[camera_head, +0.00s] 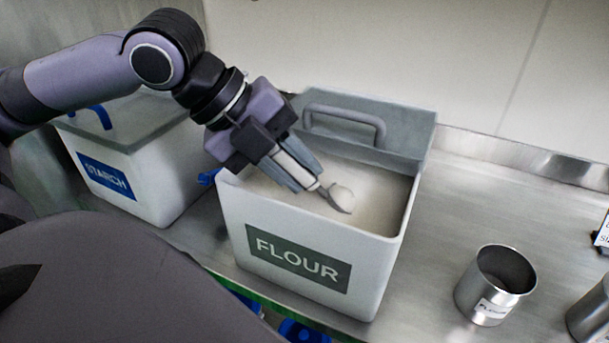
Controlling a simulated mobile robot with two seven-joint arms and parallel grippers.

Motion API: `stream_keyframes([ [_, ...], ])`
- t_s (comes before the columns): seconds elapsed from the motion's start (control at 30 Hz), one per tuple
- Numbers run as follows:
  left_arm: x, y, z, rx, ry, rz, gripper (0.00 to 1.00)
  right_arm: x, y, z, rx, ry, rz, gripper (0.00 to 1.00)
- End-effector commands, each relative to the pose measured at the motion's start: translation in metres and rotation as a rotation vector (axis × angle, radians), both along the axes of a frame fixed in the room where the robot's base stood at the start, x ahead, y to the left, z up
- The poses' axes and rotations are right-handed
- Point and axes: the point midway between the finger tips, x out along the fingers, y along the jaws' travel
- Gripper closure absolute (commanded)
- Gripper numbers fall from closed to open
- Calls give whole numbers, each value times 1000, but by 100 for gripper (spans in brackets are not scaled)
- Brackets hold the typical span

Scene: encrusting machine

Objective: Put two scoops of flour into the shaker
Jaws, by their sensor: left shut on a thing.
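A white bin labelled FLOUR (235,222) stands open on the steel counter, its grey lid (400,125) tilted up at the back. Pale flour (385,190) shows inside. My left gripper (300,172) is over the bin, shut on a scoop (341,197) that points down to the right. A rounded heap of flour sits in the scoop's bowl, at or just above the flour; I cannot tell if they touch. A metal shaker (487,290) with a label that seems to read FLOUR stands upright to the right of the bin. My right gripper is not in view.
A closed bin labelled STARCH (150,180) stands left of the flour bin. Another metal container (590,312) is cut off at the right edge. The steel counter (460,210) is clear between the flour bin and the shaker. A wall (450,60) rises behind.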

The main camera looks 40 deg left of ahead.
Motion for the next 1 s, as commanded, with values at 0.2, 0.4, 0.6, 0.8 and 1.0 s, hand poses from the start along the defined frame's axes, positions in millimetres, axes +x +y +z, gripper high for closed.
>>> stream_keyframes([
  [0.2,-6,8,-3,-75,-75,6,100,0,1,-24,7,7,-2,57],
  [0.4,-12,14,-2,-143,-138,5,100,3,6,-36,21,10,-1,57],
  [0.6,-16,18,0,-198,-193,3,100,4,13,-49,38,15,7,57],
  [0.8,-21,23,2,-248,-244,4,100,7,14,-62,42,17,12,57],
  [1.0,-22,24,24,-260,-253,2,100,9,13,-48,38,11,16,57],
])
